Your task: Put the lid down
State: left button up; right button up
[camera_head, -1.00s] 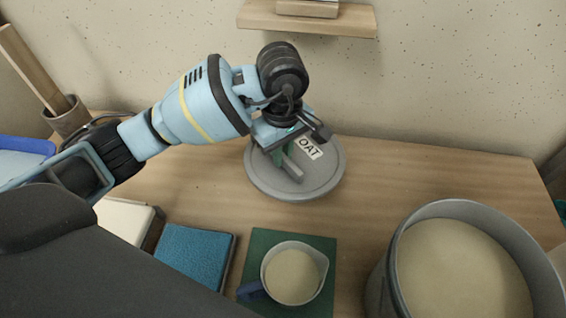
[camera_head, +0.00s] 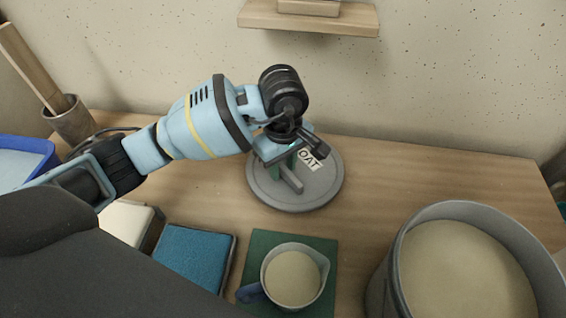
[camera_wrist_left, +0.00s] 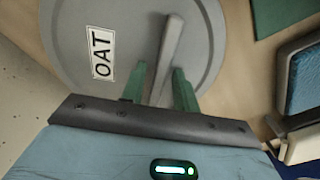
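The grey round lid (camera_head: 325,185) with an "OAT" label lies on or just above the wooden table; I cannot tell if it touches. It also fills much of the left wrist view (camera_wrist_left: 75,50). Its bar handle (camera_wrist_left: 171,45) stands between the green fingers of my left gripper (camera_wrist_left: 158,85). The fingers are apart, with a visible gap between the handle and the left finger. In the head view my left gripper (camera_head: 284,162) is over the lid's left part and hides some of it. My right gripper is not in view.
A large open bucket (camera_head: 383,290) of pale glaze stands at the front right. A jug (camera_head: 293,277) sits on a green mat (camera_head: 262,243), beside a blue tile (camera_head: 192,258). A shelf (camera_head: 310,18) hangs on the back wall. The table right of the lid is clear.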

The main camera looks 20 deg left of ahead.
pick_arm(q)
notch_tip(320, 180, up, 12)
jog(key=p, duration=0.1)
jog(key=shift+r+p, duration=0.2)
jog(key=shift+p, duration=0.1)
dwell(0.4)
dwell(0.4)
